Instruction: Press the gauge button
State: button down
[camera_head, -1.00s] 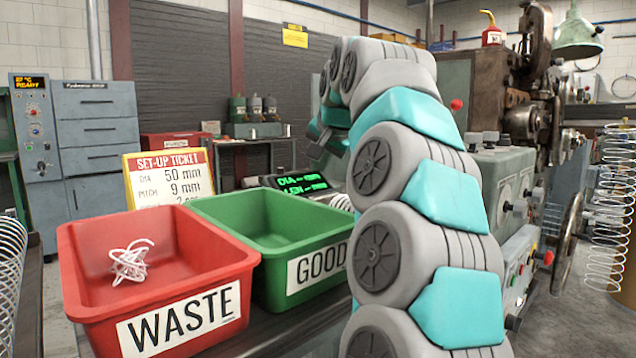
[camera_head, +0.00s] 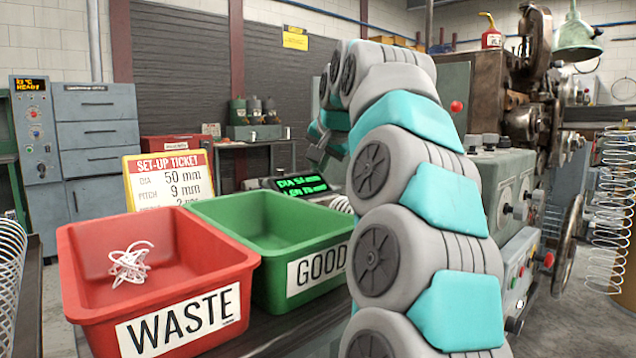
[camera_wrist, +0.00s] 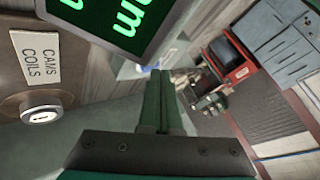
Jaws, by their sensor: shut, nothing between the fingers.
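The gauge display (camera_head: 300,186) has green letters on black and stands behind the green bin; it shows DIA and LEN lines with blurred digits. Its lower part and right end are partly hidden. In the wrist view the display (camera_wrist: 112,18) fills the top left, showing "mm". I cannot make out the gauge button for sure; a small pale blue patch (camera_wrist: 132,70) lies just left of my fingertips. My gripper (camera_wrist: 163,76) has its two green fingers shut together and empty. In the head view my gripper (camera_head: 322,138) is mostly hidden behind my arm, above the display.
A red WASTE bin (camera_head: 78,254) holding tangled white wire and a green GOOD bin (camera_head: 243,205) stand in front. A set-up ticket (camera_head: 166,181) stands behind them. The coiler machine (camera_head: 517,190) is at the right. The wrist view shows a CAMS COILS label (camera_wrist: 36,58) above a round lock (camera_wrist: 42,112).

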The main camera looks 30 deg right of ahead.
jog(key=shift+r+p, duration=0.3)
jog(key=shift+r, duration=0.25)
jog(key=shift+r, duration=0.1)
jog(key=shift+r+p, duration=1.95)
jog(key=shift+r, duration=0.45)
